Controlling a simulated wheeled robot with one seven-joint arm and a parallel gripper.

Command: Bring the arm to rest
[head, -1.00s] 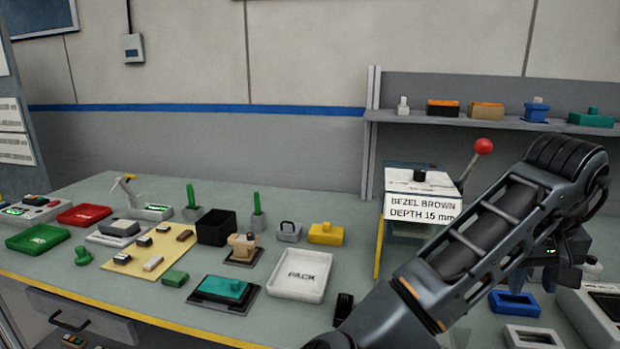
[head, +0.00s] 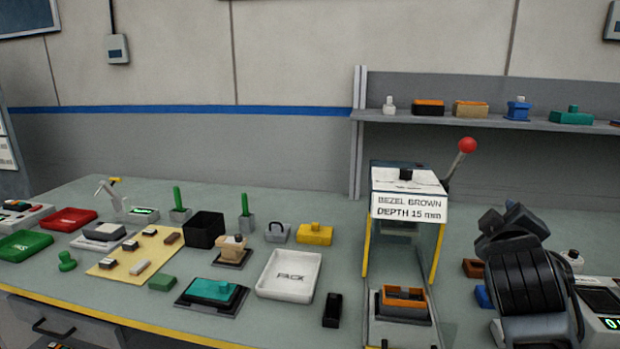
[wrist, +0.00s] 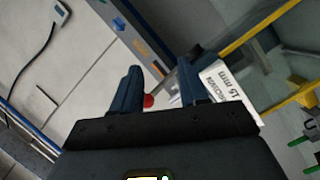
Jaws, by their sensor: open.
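My arm (head: 530,285) is folded up at the lower right of the head view, beside the press. My gripper's fingers are not distinguishable there. In the wrist view my gripper (wrist: 160,76) shows two dark blue fingers spread apart, with nothing between them. Beyond the fingers the wrist view shows the press's red lever knob (wrist: 149,101), its white sign (wrist: 222,85) and the wall, all tilted.
The press (head: 437,255) stands on the bench with an orange-topped part (head: 404,297) at its base. A white PACK tray (head: 289,274), a black bin (head: 204,229) and small parts fill the left. A shelf (head: 460,121) holds several parts behind.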

